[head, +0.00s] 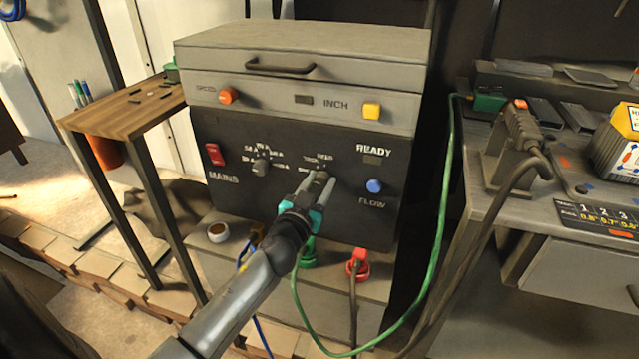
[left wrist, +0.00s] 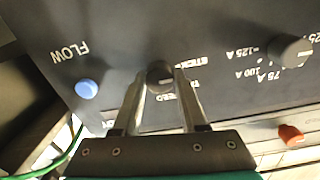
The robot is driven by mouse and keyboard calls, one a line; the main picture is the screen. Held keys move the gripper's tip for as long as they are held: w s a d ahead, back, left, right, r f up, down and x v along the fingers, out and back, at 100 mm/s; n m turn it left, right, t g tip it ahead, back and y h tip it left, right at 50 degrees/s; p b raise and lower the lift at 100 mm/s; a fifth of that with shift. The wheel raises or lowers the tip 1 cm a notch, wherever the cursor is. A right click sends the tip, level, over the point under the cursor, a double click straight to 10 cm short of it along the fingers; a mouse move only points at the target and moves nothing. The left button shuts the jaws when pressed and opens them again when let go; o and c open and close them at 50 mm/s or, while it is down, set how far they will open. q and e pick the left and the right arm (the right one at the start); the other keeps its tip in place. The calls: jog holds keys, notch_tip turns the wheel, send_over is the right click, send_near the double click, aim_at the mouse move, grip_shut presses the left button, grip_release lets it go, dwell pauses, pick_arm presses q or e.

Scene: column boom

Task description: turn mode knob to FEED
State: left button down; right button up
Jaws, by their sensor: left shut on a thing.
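The mode knob (left wrist: 160,76) is a small dark knob on the black front panel (head: 345,210) of the grey machine. In the left wrist view it sits between the fingertips of my left gripper (left wrist: 160,80), which is shut on it. Small white labels around it are partly hidden by the fingers and too small to read surely, so I cannot tell which one the knob points to. In the head view my left gripper (head: 318,180) reaches the panel from below and hides the knob. My right gripper is not in view.
A larger current knob (head: 261,166) is left of the gripper, with the red MAINS switch (head: 215,154) beyond it. The blue FLOW button (head: 374,186) is to the right. A green hose (head: 440,215) and red plug (head: 358,262) are below and right. A bench (head: 480,190) stands right.

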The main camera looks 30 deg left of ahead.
pick_arm(q)
jog(key=shift+m, duration=0.6)
jog(key=shift+m+p, duration=0.4)
jog(key=shift+m, duration=1.2)
jog(key=m+p, duration=0.1)
jog(key=m, duration=0.8)
jog(key=shift+p, duration=0.4)
jog(key=shift+m, duration=2.1)
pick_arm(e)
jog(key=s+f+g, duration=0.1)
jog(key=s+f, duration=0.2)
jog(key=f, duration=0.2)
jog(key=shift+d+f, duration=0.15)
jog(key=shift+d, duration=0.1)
pick_arm(q)
jog(key=shift+g, duration=0.3)
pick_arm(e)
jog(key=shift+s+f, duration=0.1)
